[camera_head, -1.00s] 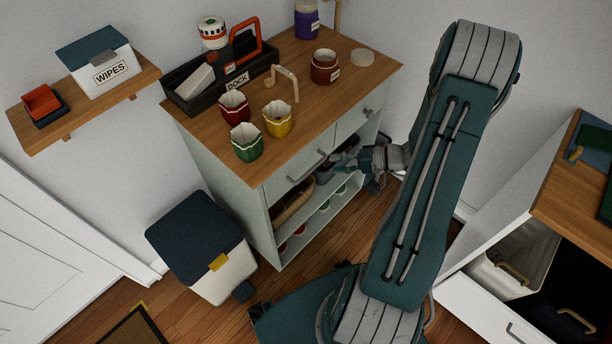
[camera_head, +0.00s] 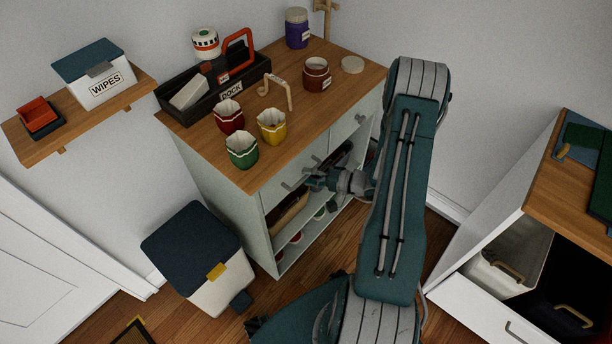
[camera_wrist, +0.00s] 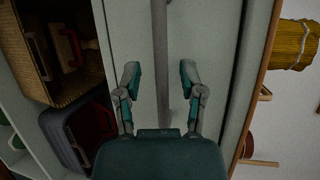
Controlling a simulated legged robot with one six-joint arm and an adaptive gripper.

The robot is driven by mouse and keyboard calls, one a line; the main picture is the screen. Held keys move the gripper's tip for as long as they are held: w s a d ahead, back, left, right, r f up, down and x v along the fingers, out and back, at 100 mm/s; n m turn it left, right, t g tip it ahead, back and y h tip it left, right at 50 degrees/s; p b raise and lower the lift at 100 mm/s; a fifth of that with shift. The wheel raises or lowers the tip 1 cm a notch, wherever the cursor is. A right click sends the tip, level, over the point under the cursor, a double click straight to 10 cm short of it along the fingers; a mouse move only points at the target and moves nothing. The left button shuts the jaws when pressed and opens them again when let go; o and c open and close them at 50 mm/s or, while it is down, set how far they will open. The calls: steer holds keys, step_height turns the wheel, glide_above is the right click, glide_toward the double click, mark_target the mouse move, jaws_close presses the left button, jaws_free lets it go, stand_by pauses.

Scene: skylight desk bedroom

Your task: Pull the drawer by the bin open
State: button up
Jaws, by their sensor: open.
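The drawer by the bin (camera_head: 274,192) is the left drawer of the pale cabinet, under its wooden top. Its front looks flush with the cabinet. Its grey bar handle (camera_head: 289,186) shows just left of my gripper (camera_head: 310,181), and my gripper hides part of it. In the wrist view, the handle (camera_wrist: 160,45) runs down the picture between the two fingertips of my gripper (camera_wrist: 160,78), in front of the pale drawer front (camera_wrist: 214,50). The fingers are open, with a gap on each side of the bar. The bin (camera_head: 212,285) has a dark lid and stands left of the cabinet.
Cups, a dock tray (camera_head: 206,98) and jars stand on the cabinet top (camera_head: 310,115). Open shelves below hold a basket (camera_wrist: 60,85) and a dark case (camera_wrist: 75,135). Another cabinet (camera_head: 480,240) with an open drawer stands at right. Floor shows between bin and my body.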

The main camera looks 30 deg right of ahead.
steer(key=shift+w+a+f, duration=0.15)
steer(key=shift+w+a, duration=0.25)
steer(key=shift+w, duration=0.05)
steer(key=shift+d, duration=0.1)
jaws_close()
steer(key=shift+s, duration=0.1)
steer(key=s+d, duration=0.4)
steer(key=s, duration=0.8)
steer(key=s+d, duration=0.4)
steer(key=s, duration=0.9)
steer(key=shift+d, duration=0.4)
jaws_free()
